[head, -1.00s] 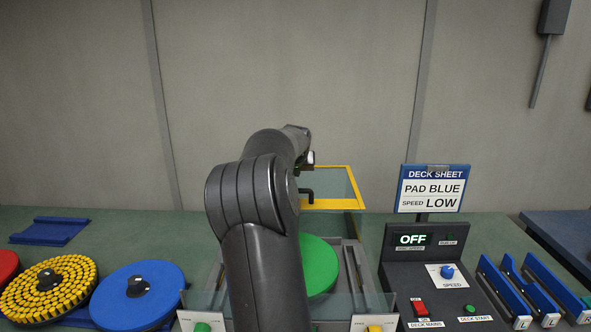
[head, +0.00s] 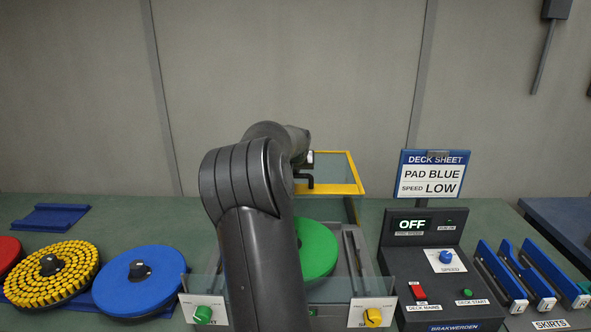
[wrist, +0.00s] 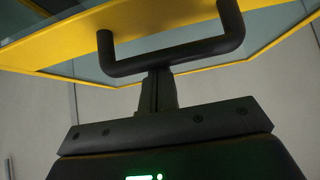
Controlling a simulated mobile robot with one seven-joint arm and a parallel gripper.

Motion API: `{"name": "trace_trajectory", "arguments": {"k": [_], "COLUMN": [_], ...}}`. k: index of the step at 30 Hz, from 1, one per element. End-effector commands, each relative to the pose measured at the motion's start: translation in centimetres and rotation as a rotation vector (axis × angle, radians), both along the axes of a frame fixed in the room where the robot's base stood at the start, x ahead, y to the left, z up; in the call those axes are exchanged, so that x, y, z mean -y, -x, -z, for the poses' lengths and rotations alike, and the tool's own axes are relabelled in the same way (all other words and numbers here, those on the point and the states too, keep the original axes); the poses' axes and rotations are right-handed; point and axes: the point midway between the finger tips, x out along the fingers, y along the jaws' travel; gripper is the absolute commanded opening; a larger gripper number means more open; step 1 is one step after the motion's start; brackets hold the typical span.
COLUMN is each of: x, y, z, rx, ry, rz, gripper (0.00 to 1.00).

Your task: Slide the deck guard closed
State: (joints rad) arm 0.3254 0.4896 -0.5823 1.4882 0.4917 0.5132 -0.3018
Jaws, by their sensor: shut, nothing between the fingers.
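The deck guard (head: 352,176) is a clear box with a yellow frame at the back of the deck, behind the green disc (head: 317,250). The green disc lies uncovered. In the wrist view the handle (wrist: 175,58) is a dark bar below the yellow frame. My gripper (wrist: 158,78) is shut and empty, its fingertips at the middle of the handle bar. I cannot tell whether they touch it. In the head view my arm hides the fingers and part of the deck.
The control console (head: 440,262) stands right of the deck, its display reading OFF. Blue skirts (head: 522,275) lie farther right. A blue disc (head: 140,280) and a yellow-studded disc (head: 55,272) lie left. The sign (head: 434,175) stands behind the console. The back wall is plain.

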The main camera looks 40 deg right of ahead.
Motion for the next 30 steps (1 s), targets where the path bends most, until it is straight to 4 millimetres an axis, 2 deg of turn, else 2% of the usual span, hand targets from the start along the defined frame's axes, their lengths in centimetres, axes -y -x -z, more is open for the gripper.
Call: {"name": "trace_trajectory", "arguments": {"k": [5,11,30], "x": [-0.2,-1.9,-12.3], "y": [0.2,1.7,12.0], "z": [0.0,0.0,0.0], "rx": [0.001,0.0,0.001], "ry": [-0.001,-0.003,-0.003], "rz": [-0.001,-0.002,-0.007], "gripper": [0.0,0.0,0.0]}}
